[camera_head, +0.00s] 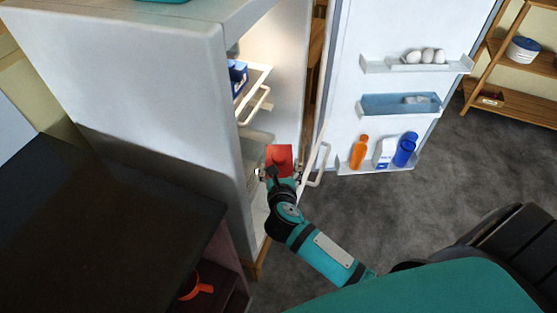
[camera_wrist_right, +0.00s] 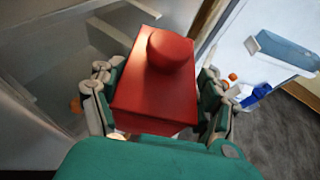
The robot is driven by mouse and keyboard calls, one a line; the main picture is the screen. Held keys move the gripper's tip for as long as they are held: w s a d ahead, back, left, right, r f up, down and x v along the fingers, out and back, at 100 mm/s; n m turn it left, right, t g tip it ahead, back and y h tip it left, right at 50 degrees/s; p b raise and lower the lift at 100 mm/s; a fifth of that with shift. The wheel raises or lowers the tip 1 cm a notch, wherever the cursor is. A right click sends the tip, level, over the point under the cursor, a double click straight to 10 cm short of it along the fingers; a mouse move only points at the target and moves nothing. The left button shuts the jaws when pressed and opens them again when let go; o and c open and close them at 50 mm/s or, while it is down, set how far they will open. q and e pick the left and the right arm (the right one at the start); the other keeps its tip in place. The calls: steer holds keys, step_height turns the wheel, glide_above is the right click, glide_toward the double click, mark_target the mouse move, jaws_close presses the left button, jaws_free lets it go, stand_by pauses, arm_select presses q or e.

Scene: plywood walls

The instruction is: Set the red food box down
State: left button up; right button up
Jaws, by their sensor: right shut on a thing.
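The red food box (camera_head: 279,157) is at the open front of the white fridge, in my right gripper (camera_head: 279,172). In the right wrist view the red food box (camera_wrist_right: 158,85) has a round red lid or knob on one face and sits between the fingers of my right gripper (camera_wrist_right: 158,100), which press on both its sides. What is beneath the box is hidden, so I cannot tell whether it touches a shelf. My left gripper is not in view.
The fridge (camera_head: 130,90) stands open, its door (camera_head: 400,30) swung right with eggs (camera_head: 425,56) and several bottles on its racks. A pulled-out shelf (camera_head: 262,85) holds a blue item (camera_head: 238,76).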

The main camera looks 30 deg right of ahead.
steer(key=w, duration=0.1)
steer(key=w+d, duration=0.1)
steer(key=w, duration=0.1)
steer(key=w+d, duration=0.1)
steer(key=w, duration=0.1)
steer(key=shift+w+d+f, duration=0.1)
steer(key=shift+d+f, duration=0.1)
steer(key=shift+f, duration=1.8)
steer(key=o, duration=1.7)
steer(key=shift+f, duration=0.1)
